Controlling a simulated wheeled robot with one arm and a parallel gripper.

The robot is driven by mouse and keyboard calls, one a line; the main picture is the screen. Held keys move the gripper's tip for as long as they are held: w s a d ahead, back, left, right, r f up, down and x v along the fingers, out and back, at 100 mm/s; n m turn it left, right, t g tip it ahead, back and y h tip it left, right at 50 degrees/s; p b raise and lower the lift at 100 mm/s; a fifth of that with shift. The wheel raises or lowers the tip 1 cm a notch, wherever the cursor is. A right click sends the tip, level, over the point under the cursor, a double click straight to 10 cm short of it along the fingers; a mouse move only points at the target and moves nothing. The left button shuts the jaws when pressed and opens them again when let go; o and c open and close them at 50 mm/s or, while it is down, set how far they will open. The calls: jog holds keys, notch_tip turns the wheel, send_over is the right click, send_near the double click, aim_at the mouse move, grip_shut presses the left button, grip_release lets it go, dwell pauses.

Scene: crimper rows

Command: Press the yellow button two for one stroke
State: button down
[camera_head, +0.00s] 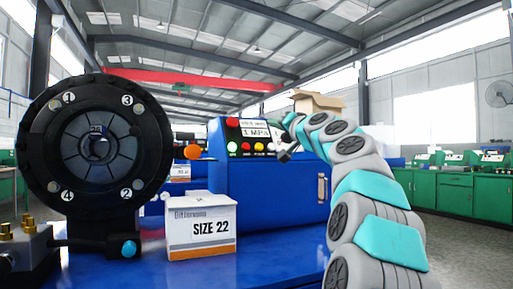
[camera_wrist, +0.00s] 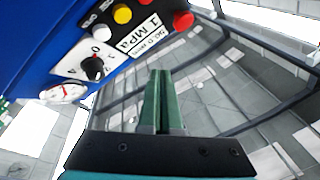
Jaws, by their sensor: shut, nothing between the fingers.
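The blue machine (camera_head: 268,192) carries a control panel with a row of small buttons under a "1 MPa" display. A yellow button (camera_head: 259,147) sits in that row. In the wrist view, a yellow button (camera_wrist: 123,14) shows near the top edge, between a white button (camera_wrist: 103,33) and a red one. My gripper (camera_head: 283,156) is just right of the panel in the head view. Its green fingers (camera_wrist: 161,78) are shut and empty, pointing past the panel's side. They are apart from the yellow button.
A larger red button (camera_wrist: 183,20), black dial (camera_wrist: 93,68) and gauge (camera_wrist: 62,93) surround the display. A black round crimper head (camera_head: 97,150) stands at left. A "SIZE 22" box (camera_head: 200,228) is on the blue table (camera_head: 220,272). A cardboard box (camera_head: 318,102) sits atop the machine.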

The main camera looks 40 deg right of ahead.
aim_at(259, 147)
jog(key=w+d+f+b, duration=0.1)
jog(key=w+f, duration=0.4)
jog(key=w, duration=0.2)
jog(key=shift+d+b, duration=0.3)
jog(key=shift+d, duration=0.05)
jog(key=shift+w, duration=0.2)
dwell(2.0)
jog(key=shift+w+f, duration=0.2)
jog(key=shift+w+d+f, duration=0.15)
jog(key=shift+w+f, duration=0.1)
jog(key=shift+w, duration=0.15)
dwell(1.1)
jog(key=shift+s, duration=0.1)
jog(key=shift+s+a+r, duration=0.2)
jog(key=shift+s+r, duration=0.25)
jog(key=shift+s, duration=0.15)
jog(key=shift+s+r, duration=0.1)
